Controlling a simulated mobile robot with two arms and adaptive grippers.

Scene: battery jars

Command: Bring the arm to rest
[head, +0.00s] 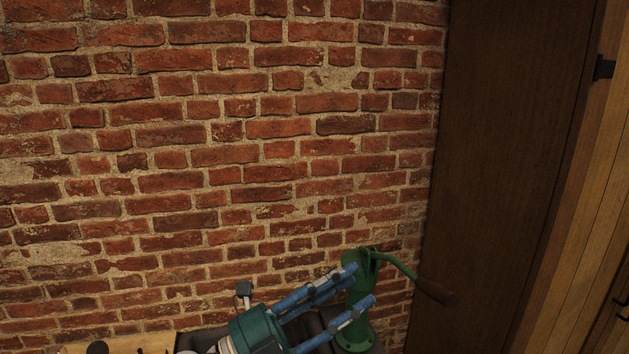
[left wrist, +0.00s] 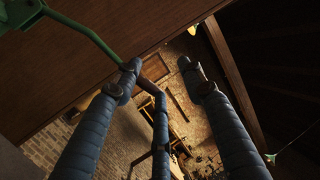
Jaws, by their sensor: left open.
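My left gripper (head: 358,286) is at the bottom middle of the head view, reaching up and to the right. It has a teal body and blue padded fingers, which stand apart with nothing between them. In the left wrist view the open fingers (left wrist: 160,75) point out into the room, also empty. The fingertips appear close to a green lever device (head: 356,332), overlapping it in the picture; I cannot tell whether they touch it. My right gripper is not in view. No jars or batteries are clearly visible.
The device's curved green arm (head: 398,264) ends in a brown handle (head: 436,292); the arm also shows in the left wrist view (left wrist: 85,32). A brick wall (head: 220,150) stands behind, with a dark wooden panel (head: 505,150) at right. A light wooden edge (head: 125,343) shows at bottom left.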

